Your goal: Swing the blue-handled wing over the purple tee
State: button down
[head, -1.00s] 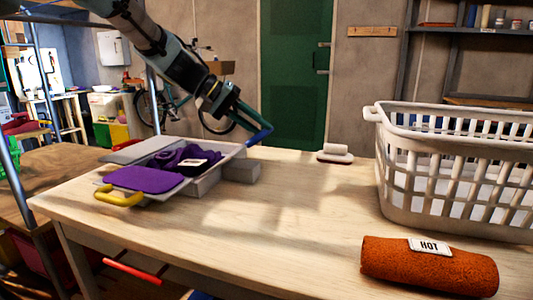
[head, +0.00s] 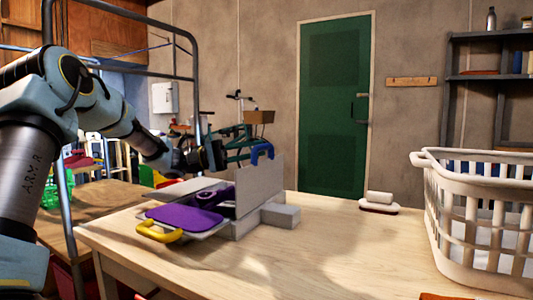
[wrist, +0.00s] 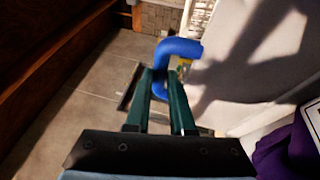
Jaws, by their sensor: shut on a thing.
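The wing (head: 260,187) stands nearly upright on the right side of the folding board, with its blue handle (head: 262,151) at the top. My gripper (head: 243,143) is shut on this handle; the wrist view shows the handle (wrist: 180,48) at the fingertips and the pale wing (wrist: 262,60) beside them. The purple tee (head: 187,219) lies on the board left of the wing, flat at the front and bunched behind. The upright wing may hide part of it. A corner of the tee (wrist: 290,150) shows at lower right in the wrist view.
A yellow handle (head: 160,233) sticks out at the board's front. Grey blocks (head: 280,215) stand right of the wing. The middle of the table (head: 320,245) is clear.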

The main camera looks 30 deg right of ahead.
jog(key=shift+n+h, duration=0.4)
jog(key=shift+h, duration=0.2)
jog(key=w+a, duration=0.1)
jog(key=w+a+f, duration=0.1)
jog(key=w, duration=0.1)
jog(key=w+a+f, duration=0.1)
jog(key=shift+w+f, duration=0.15)
jog(key=shift+f, duration=0.2)
jog(key=c, duration=1)
grip_release()
jog(key=shift+c, duration=0.2)
jog(key=w+a+b, duration=0.1)
jog(key=w+a, duration=0.7)
jog(key=a, duration=0.4)
jog(key=shift+w+a+f+g, duration=0.15)
jog(key=shift+a+g, duration=0.05)
jog(key=shift+g, duration=0.1)
